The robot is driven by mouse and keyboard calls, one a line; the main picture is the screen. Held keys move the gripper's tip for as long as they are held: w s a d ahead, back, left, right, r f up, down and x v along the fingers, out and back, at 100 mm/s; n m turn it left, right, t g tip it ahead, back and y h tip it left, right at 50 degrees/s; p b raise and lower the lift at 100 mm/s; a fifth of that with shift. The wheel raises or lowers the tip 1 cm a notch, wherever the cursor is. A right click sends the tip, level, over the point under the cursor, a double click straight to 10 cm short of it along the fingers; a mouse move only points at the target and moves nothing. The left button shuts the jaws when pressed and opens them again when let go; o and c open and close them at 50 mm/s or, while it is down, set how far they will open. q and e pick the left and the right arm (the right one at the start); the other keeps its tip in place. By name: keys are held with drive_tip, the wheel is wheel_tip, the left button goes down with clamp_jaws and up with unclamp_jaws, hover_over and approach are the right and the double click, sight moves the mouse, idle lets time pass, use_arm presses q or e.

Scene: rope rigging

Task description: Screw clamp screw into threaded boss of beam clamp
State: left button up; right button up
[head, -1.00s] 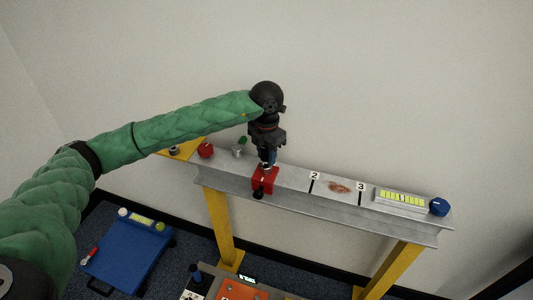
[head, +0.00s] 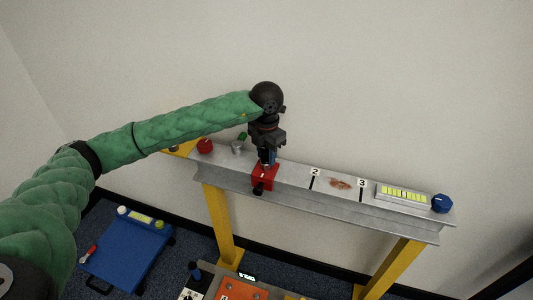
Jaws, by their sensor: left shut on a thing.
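The red beam clamp (head: 264,178) sits on the grey steel beam (head: 290,186), left of the mark 2, with a black knob or end at its lower front. My left gripper (head: 266,163) points down onto the top of the clamp. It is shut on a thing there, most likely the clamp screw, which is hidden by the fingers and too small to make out. How far the screw stands in the threaded boss cannot be seen. My right gripper is outside the picture.
The beam stands on yellow legs (head: 222,225). On it are a red object (head: 204,146), a small metal piece (head: 238,148), a brownish patch (head: 341,183), a level-like box (head: 403,194) and a blue knob (head: 441,203). A blue cart (head: 125,250) stands on the floor at left.

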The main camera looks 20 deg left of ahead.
use_arm(q)
drive_tip(key=shift+f, duration=0.1)
drive_tip(key=o, duration=1.1)
drive_tip(key=shift+c, duration=0.2)
wheel_tip(320, 180, up, 7)
drive_tip(key=shift+f+b, duration=0.2)
drive_tip(key=shift+b, duration=0.8)
drive_tip(key=shift+r, duration=0.6)
